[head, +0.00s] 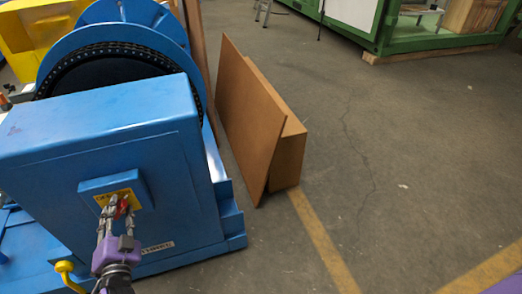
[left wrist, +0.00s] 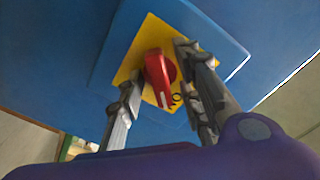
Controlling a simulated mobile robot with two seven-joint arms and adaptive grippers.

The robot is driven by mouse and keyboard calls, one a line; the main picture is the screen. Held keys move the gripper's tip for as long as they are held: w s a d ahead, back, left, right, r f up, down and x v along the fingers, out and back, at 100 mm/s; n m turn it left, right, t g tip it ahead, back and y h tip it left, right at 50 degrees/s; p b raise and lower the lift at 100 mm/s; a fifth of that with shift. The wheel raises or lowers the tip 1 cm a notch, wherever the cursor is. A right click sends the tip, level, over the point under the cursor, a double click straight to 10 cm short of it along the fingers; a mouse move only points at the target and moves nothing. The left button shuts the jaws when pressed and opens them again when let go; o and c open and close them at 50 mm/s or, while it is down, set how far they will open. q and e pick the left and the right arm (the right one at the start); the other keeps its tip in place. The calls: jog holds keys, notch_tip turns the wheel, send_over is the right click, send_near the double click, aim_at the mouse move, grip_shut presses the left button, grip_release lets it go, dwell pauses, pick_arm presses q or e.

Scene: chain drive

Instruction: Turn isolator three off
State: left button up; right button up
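The isolator is a red rotary handle (left wrist: 159,76) on a yellow plate (left wrist: 142,34), set on a blue box (head: 88,188) on the side of the blue machine. In the left wrist view the red handle sits between the fingers of my left gripper (left wrist: 158,100). The fingers are apart, with a gap visible on the left of the handle; the right finger is close to it. In the head view the left gripper (head: 118,213) is at the yellow plate and partly covers the handle (head: 121,207). My right gripper is not in view.
The blue machine housing (head: 90,130) fills the left, with a large chain wheel (head: 105,70) behind it. A yellow knob (head: 65,266) sits low at the left. Brown boards (head: 250,120) stand right of the machine. The floor (head: 400,170) beyond is clear.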

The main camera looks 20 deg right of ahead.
pick_arm(q)
grip_shut()
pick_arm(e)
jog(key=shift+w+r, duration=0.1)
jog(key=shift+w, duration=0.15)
